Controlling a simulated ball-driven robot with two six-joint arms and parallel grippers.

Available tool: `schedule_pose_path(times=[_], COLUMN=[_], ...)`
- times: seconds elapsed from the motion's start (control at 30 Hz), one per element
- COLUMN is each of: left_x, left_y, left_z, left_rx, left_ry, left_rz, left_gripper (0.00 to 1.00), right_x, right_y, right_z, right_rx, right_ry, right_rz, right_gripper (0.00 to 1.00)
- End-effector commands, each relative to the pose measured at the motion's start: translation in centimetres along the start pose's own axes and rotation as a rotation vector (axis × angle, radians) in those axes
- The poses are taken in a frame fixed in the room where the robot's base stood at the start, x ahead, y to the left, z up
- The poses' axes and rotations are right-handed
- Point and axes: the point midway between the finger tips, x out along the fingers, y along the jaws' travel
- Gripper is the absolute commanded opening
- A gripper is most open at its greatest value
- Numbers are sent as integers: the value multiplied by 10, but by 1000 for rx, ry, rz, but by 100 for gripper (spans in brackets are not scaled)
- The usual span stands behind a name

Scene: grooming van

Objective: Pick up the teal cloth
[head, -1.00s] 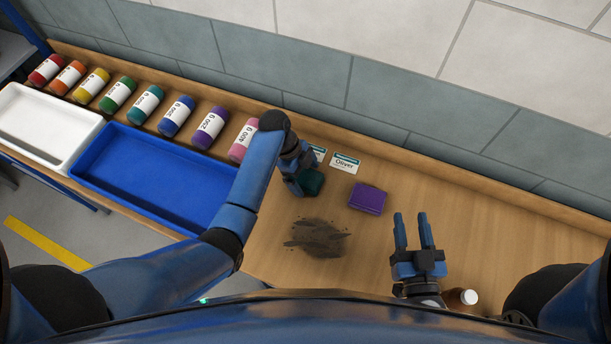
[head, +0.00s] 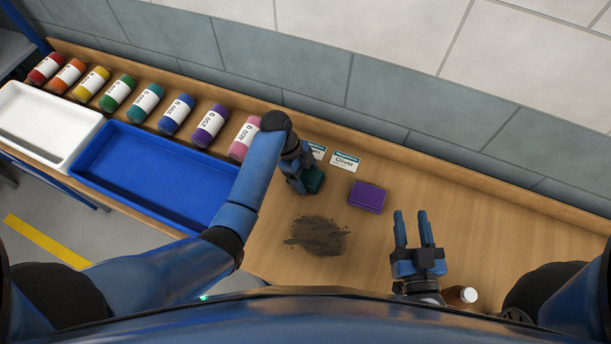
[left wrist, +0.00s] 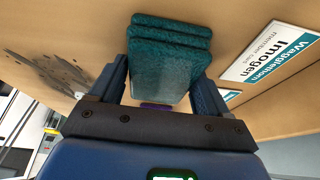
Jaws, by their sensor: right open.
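The teal cloth (head: 314,181) is a folded, layered pad on the wooden counter, just in front of the name cards. It also shows large in the left wrist view (left wrist: 165,60). My left gripper (head: 305,184) is down at the cloth and partly hides it in the head view. In the left wrist view its two fingers (left wrist: 160,85) stand on either side of the cloth, close to its edges. I cannot tell whether they press on it. My right gripper (head: 411,216) is open and empty over the counter at the right.
Name cards (head: 345,161) sit behind. A blue tray (head: 150,175), white tray (head: 45,125) and several bottles (head: 210,126) stand left. A brown bottle (head: 462,296) is near the right gripper.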

Motion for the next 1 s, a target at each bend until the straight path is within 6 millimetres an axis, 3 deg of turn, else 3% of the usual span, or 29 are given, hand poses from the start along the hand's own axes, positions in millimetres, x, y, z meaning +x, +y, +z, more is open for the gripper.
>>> schedule_pose_path(times=[0.47, 0.87, 1.0], left_x=[-10, -69, -87], left_y=[-1, -1, -1], left_z=[-4, -29, -36], left_rx=[2, 2, 1], left_ry=[0, -1, 0], left_rz=[-2, -4, -2], left_gripper=[47, 47, 47], right_x=[0, 0, 0], right_y=[0, 0, 0], right_z=[1, 15, 11], right_rx=[0, 0, 0], right_ry=[0, 0, 0], right_rz=[0, 0, 0], right_gripper=[43, 43, 43])
